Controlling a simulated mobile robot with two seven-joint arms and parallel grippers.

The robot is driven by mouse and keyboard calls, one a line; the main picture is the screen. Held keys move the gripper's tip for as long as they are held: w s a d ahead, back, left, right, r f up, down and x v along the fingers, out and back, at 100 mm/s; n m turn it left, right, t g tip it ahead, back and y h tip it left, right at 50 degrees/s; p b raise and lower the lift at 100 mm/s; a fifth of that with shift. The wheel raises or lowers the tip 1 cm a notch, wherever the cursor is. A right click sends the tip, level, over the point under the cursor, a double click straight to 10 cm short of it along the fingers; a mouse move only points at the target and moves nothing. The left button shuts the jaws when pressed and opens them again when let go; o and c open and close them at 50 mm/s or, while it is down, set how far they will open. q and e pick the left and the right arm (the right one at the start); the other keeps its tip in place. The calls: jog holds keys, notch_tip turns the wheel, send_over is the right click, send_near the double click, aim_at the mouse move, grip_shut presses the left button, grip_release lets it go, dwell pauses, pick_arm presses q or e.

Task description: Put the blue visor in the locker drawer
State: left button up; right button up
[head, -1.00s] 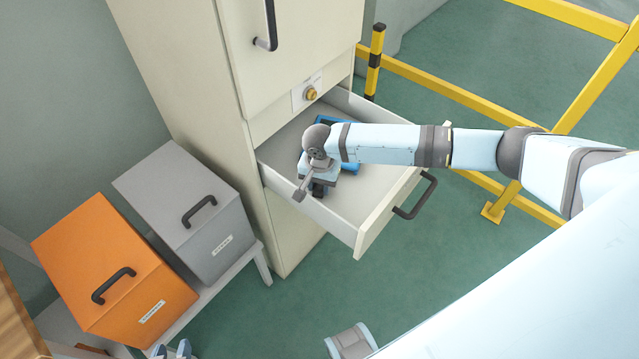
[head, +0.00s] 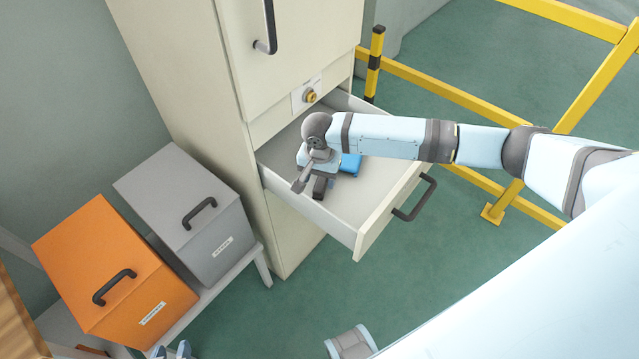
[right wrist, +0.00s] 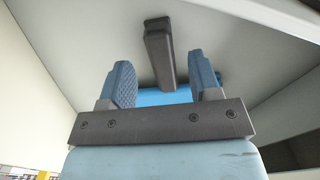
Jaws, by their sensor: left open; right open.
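The locker drawer (head: 388,205) is pulled out from the cream locker (head: 190,95). The blue visor (head: 350,164) lies inside it, partly hidden under my right arm and gripper. My right gripper (head: 319,172) is over the drawer, near its left wall. In the right wrist view its two blue finger pads stand apart, with a dark grey bar (right wrist: 158,50) between and beyond them. Part of the blue visor (right wrist: 165,97) shows behind the fingers; I cannot tell whether they touch it. My left gripper (head: 172,351) is at the bottom left edge, mostly cut off.
An orange box (head: 110,270) and a grey box (head: 190,210) with black handles stand left of the locker on a low stand. Yellow railing (head: 450,92) runs behind and right of the drawer. The locker door above has a black handle (head: 268,30). Green floor is clear below the drawer.

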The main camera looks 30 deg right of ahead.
notch_tip(320, 180, up, 8)
dwell(0.7)
